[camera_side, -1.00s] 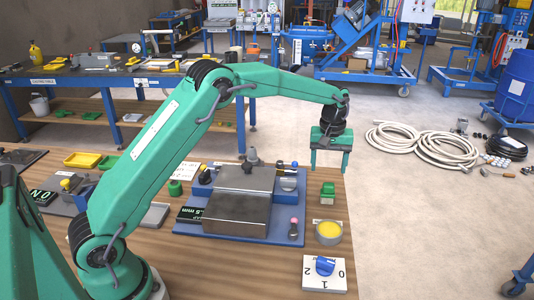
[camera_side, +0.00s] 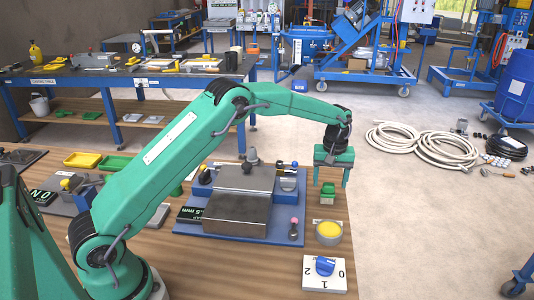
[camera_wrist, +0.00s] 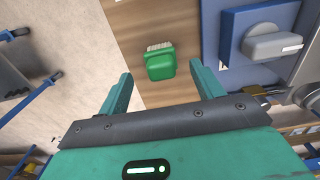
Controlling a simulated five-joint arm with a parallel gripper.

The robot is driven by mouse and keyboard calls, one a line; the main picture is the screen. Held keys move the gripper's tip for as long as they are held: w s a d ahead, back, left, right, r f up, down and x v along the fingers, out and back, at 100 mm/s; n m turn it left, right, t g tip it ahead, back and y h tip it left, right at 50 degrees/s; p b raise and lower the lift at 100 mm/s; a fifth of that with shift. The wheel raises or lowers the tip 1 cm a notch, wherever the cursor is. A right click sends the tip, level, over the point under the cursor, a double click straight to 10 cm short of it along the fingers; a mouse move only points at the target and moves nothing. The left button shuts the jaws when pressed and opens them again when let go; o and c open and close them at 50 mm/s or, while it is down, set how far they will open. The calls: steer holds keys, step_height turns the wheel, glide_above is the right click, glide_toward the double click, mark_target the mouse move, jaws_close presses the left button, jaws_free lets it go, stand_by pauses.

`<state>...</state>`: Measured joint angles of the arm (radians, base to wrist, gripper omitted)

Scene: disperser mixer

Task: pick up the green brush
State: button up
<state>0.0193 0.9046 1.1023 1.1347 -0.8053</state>
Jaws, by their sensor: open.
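The green brush (camera_side: 327,191) stands on the wooden table near its right edge, beside the blue base plate. It has a green body and pale bristles. In the wrist view the brush (camera_wrist: 160,62) lies ahead of my fingers, roughly between their lines, with its bristles toward the top of the picture. My gripper (camera_side: 332,180) is open and empty, with its fingers pointing down just above the brush. In the wrist view my gripper (camera_wrist: 158,84) shows both fingers spread apart, not touching the brush.
The blue base plate (camera_side: 215,233) with a metal block is left of the brush. A round tin with yellow content (camera_side: 328,231) and a white card with a blue knob (camera_side: 324,275) lie nearer the front. The table's right edge and open floor are close by.

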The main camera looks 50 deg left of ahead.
mark_target(329, 184)
steer(key=shift+f, duration=0.1)
steer(key=shift+s+f, duration=0.1)
steer(key=shift+f, duration=2.4)
steer(key=c, duration=1.1)
steer(key=shift+r, duration=0.1)
